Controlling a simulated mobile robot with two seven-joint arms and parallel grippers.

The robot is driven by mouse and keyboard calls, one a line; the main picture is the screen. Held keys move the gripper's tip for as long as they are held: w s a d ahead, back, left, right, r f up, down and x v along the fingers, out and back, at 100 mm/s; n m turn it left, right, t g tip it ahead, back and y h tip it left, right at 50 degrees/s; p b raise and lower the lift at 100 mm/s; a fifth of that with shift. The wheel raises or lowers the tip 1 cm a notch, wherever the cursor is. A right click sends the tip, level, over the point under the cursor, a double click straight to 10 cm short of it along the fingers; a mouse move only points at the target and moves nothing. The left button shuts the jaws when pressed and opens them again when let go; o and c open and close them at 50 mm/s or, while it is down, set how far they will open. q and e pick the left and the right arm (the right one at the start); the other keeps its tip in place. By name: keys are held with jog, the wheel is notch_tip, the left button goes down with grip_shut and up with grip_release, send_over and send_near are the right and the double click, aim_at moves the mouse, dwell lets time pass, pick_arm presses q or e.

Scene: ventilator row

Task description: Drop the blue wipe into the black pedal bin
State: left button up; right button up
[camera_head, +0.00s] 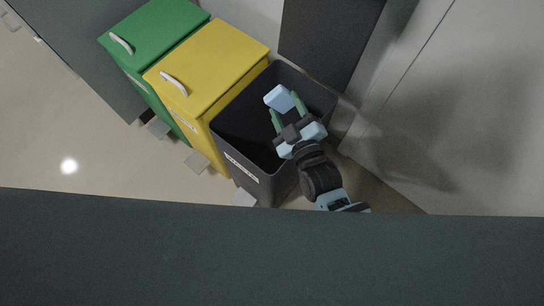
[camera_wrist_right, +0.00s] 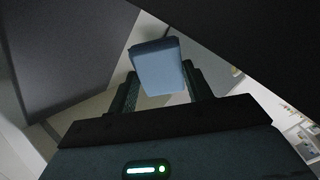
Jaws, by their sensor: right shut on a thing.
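The blue wipe (camera_head: 279,98) is a small pale blue block between the fingertips of my right gripper (camera_head: 287,106). It also shows in the right wrist view (camera_wrist_right: 158,68), between the two dark fingers. My right gripper is shut on it and holds it over the opening of the black pedal bin (camera_head: 262,186). The bin's lid (camera_head: 330,38) stands raised at the back, and the inside looks dark and empty where it shows. The bin's pedal (camera_head: 244,198) shows partly at its front. My left gripper is not in view.
A yellow bin (camera_head: 215,65) with a closed lid stands directly left of the black one. A green bin (camera_head: 155,35) stands beyond it, also closed. A pale wall or panel (camera_head: 440,100) is close on the right. Open floor (camera_head: 70,120) lies at the left.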

jog(key=o, duration=0.8)
jog(key=shift+o, duration=0.7)
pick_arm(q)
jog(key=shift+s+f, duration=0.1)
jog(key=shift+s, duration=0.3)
pick_arm(e)
jog(key=p+v, duration=0.1)
jog(key=v, duration=0.6)
jog(key=shift+s+d, duration=0.2)
jog(key=shift+s, duration=0.15)
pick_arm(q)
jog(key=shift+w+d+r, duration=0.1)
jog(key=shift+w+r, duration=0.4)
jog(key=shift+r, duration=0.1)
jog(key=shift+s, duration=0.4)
